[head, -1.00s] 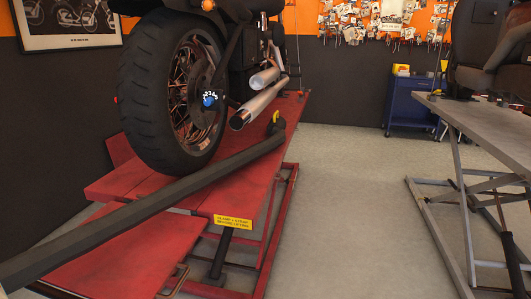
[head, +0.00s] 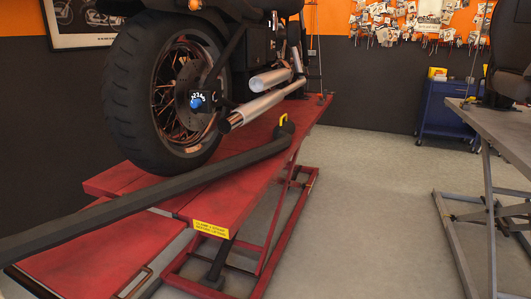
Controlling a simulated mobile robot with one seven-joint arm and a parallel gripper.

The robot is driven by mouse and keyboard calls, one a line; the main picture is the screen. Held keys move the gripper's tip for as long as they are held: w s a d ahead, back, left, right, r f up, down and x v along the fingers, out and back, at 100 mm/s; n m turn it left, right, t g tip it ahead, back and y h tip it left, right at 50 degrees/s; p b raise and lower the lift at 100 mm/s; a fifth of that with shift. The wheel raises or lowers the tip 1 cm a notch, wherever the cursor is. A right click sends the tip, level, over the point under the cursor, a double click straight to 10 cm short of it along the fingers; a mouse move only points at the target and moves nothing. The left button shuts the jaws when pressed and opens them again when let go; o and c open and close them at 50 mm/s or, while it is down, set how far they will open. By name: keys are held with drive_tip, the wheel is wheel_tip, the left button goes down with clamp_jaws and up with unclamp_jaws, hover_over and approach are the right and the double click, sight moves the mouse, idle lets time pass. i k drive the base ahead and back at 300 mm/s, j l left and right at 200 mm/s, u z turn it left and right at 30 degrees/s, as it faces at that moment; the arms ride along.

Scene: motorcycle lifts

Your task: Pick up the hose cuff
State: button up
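A long dark grey hose (head: 150,199) runs from the lower left edge of the head view, rising to the right across the red lift. At its far end is a dark end piece with a yellow part on it, which looks like the hose cuff (head: 287,127). It is at the right side of the red lift's deck, right of the motorcycle's exhaust pipes (head: 255,106) and apart from their open ends in the picture. Whether it rests on the deck is hard to tell. My gripper is not in view.
A motorcycle, its rear wheel (head: 158,98) facing me, stands on the red lift (head: 120,250). The lift's frame spreads over the floor below. A grey lift (head: 501,122) stands at right and a blue cabinet (head: 447,108) at the back. The floor between the lifts is clear.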

sight(287, 125)
drive_tip(key=i+l+u, duration=0.1)
drive_tip(key=l, duration=0.2)
drive_tip(key=i+l+u, duration=0.1)
drive_tip(key=l, duration=0.25)
drive_tip(key=i+l+u, duration=0.2)
drive_tip(key=i+l, duration=0.15)
drive_tip(key=i+l+u, duration=0.1)
drive_tip(key=l, duration=0.25)
drive_tip(key=i+l, duration=0.3)
drive_tip(key=i+l+u, duration=0.15)
drive_tip(key=l, duration=0.2)
drive_tip(key=i+l+u, duration=0.1)
drive_tip(key=i+l, duration=0.15)
drive_tip(key=l, duration=0.15)
drive_tip(key=i+l+u, duration=0.1)
drive_tip(key=l, duration=0.25)
drive_tip(key=i+l, duration=0.15)
drive_tip(key=l, duration=0.2)
drive_tip(key=i+l+u, duration=0.1)
drive_tip(key=l, duration=0.25)
drive_tip(key=i+l, duration=0.15)
drive_tip(key=l, duration=0.25)
drive_tip(key=i+l, duration=0.1)
drive_tip(key=l, duration=0.25)
drive_tip(key=i+l+u, duration=0.1)
drive_tip(key=l, duration=0.25)
drive_tip(key=k+j, duration=0.1)
drive_tip(key=j, duration=0.15)
